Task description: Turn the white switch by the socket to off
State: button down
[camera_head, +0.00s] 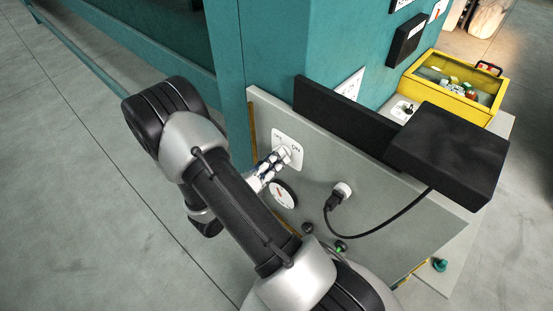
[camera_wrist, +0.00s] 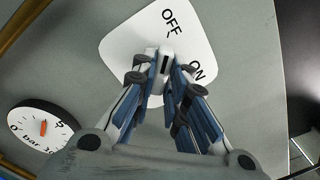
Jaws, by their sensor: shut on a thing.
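The white switch plate (camera_head: 287,137) is on the grey panel, with OFF and ON printed on it. It also shows in the wrist view (camera_wrist: 125,45), with OFF above the knob and ON to its right. My gripper (camera_head: 279,158) is at the plate. In the wrist view my gripper (camera_wrist: 165,68) is shut on the white switch knob (camera_wrist: 165,60), one fingertip on each side. A dark mark on the knob runs roughly up and down in that picture, below OFF. The knob's lower part is hidden by the fingers. The socket (camera_head: 343,189) with a black plug is right of the switch.
A round gauge (camera_head: 284,194) with a red needle sits just below the switch. A black cable (camera_head: 392,221) runs from the plug to a black box (camera_head: 447,150). A yellow bin (camera_head: 455,82) stands behind. Open floor lies to the left.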

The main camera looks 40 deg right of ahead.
jog(key=c, duration=1.6)
grip_release()
jog(key=s+a, duration=0.1)
jog(key=a, duration=1.1)
